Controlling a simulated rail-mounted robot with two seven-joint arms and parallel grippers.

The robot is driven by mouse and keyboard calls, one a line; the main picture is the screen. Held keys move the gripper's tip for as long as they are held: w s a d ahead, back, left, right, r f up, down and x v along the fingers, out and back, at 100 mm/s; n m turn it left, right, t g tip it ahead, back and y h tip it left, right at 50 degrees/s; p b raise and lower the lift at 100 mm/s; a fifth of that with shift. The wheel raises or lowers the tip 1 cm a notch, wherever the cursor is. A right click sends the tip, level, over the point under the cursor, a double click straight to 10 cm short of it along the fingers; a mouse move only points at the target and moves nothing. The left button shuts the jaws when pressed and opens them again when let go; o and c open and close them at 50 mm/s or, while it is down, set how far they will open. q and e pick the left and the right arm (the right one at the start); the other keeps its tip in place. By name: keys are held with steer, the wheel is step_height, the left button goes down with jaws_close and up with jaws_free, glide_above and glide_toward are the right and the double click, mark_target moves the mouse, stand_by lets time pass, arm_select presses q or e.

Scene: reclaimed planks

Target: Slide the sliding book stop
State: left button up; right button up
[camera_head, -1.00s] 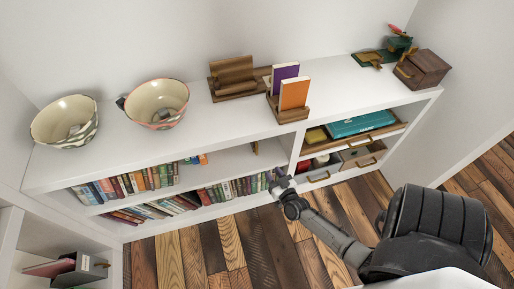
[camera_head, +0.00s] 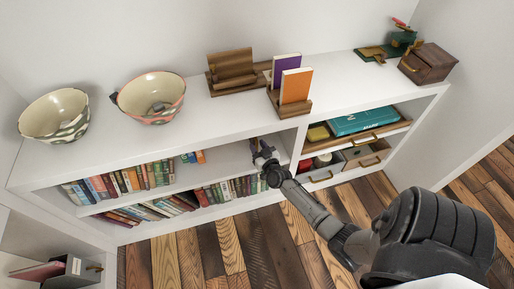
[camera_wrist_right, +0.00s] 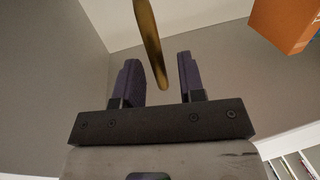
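A slim brass bar, which looks like the sliding book stop (camera_wrist_right: 148,30), hangs in the upper bay of the left bookcase section; in the head view my gripper mostly hides it. My right gripper (camera_head: 259,147) reaches into that bay from the front. In the right wrist view its two dark fingers (camera_wrist_right: 157,68) stand apart, with the lower end of the bar between them. I see a gap on both sides of the bar. The row of books (camera_head: 130,180) on that shelf is to the left of the gripper. My left gripper is not in view.
The white bookcase top (camera_head: 200,125) is just above my gripper. On it stand two bowls (camera_head: 150,98), a wooden book rest (camera_head: 233,72), an orange book (camera_head: 296,86) and a brown box (camera_head: 428,64). The bay between the books and my gripper is mostly empty.

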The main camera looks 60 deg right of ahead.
steer(key=shift+w+d, duration=0.25)
steer(key=shift+w, duration=0.1)
steer(key=shift+c, duration=0.3)
jaws_close()
steer(key=shift+a, duration=0.1)
